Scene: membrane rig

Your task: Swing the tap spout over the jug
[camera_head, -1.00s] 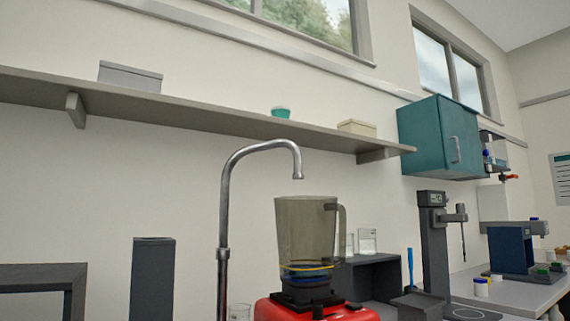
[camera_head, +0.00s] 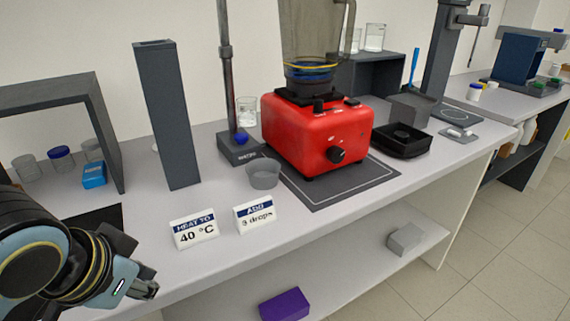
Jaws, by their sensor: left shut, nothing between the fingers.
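The tap's grey upright pipe (camera_head: 229,85) rises from a dark base (camera_head: 240,150) with a blue knob, left of the red blender base (camera_head: 318,135). Its curved spout is above the frame. The jug (camera_head: 310,30) is smoky and see-through with a handle on its right; it sits on the red base, and its top is cut off. My left gripper (camera_head: 150,288) is shut and empty at the lower left, by the bench's front edge, well short of the tap. My right gripper is not in view.
A tall dark box column (camera_head: 167,115) stands left of the tap. A small grey cup (camera_head: 263,174) and two sign cards, "HEAT TO 40 °C" (camera_head: 194,229) and "ADD 3 drops" (camera_head: 255,214), stand in front. A glass beaker (camera_head: 247,110) is behind the pipe.

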